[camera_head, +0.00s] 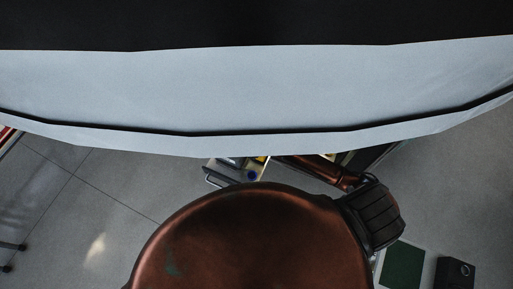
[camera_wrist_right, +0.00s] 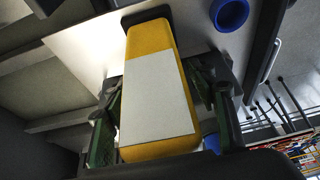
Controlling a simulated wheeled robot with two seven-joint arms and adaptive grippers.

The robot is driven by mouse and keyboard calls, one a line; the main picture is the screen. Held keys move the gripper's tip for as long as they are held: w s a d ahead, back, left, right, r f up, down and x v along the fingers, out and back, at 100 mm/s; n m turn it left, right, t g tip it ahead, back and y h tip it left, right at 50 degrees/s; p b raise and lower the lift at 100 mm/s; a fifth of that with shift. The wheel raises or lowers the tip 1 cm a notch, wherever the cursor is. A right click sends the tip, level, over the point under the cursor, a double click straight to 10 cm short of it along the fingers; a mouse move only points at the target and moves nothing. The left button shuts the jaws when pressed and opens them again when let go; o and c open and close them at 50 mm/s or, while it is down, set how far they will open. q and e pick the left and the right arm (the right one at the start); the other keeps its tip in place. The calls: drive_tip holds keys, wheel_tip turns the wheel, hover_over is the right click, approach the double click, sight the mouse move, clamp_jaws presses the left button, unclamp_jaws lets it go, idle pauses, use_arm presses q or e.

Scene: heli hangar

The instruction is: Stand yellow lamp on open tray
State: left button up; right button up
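The yellow lamp (camera_wrist_right: 150,50), with a white panel on its face and a black end, fills the middle of the right wrist view. My right gripper (camera_wrist_right: 152,85) has its green-padded fingers on both sides of the lamp; whether they press on it is unclear. The black end lies against or close to a pale surface, probably the open tray (camera_wrist_right: 85,45). In the head view the tray (camera_head: 216,172) shows only in part. A bit of yellow shows at its edge. My right gripper is hidden there. My left gripper is in neither view.
A blue ring-like object (camera_wrist_right: 230,14) sits on the pale surface beside the lamp. A large pale blue-grey body (camera_head: 250,90) covers the upper head view. A green-topped box (camera_head: 402,265) and a black box (camera_head: 455,272) stand at lower right.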

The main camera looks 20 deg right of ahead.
drive_tip(key=shift+r, duration=0.2)
drive_tip(key=shift+s+d+r+b, duration=0.1)
drive_tip(key=shift+d+r+b, duration=0.05)
drive_tip(key=shift+r+b, duration=0.15)
drive_tip(key=shift+s+d+r+b, duration=0.7)
drive_tip(key=shift+s+r, duration=0.1)
drive_tip(key=shift+s, duration=0.05)
use_arm(q)
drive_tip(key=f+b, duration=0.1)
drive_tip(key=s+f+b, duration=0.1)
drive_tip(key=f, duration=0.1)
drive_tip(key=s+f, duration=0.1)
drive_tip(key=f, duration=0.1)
drive_tip(key=shift+b, duration=0.4)
use_arm(e)
drive_tip(key=s+d, duration=0.6)
drive_tip(key=s, duration=0.2)
drive_tip(key=shift+d+r, duration=0.2)
drive_tip(key=shift+d, duration=0.2)
drive_tip(key=shift+s, duration=0.1)
drive_tip(key=shift+c, duration=0.3)
